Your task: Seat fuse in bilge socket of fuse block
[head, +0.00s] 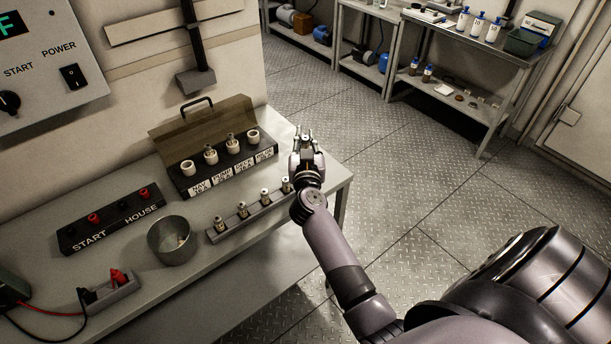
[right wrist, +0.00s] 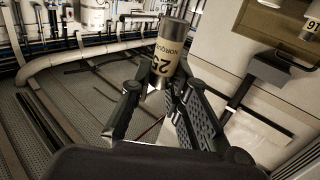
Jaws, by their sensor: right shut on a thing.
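The right gripper (head: 303,136) is shut on a metal-ended fuse (right wrist: 166,60) with a cream label and dark print. In the head view it is raised just right of the fuse block, near the table's right edge. The fuse block (head: 183,186) is a dark box with its brown lid (head: 200,119) open behind it. It has a row of several white round sockets; the middle two appear to hold fuses, the end two look empty. The labels on its front are too small to read surely, so I cannot tell which is bilge. My left gripper is out of view.
A rack (head: 226,230) with several fuses stands in front of the block, partly behind my right arm. A metal pot (head: 170,254), a START/HOUSE terminal box (head: 112,229) and red and black clips (head: 118,277) are to the left. Open floor lies right of the table.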

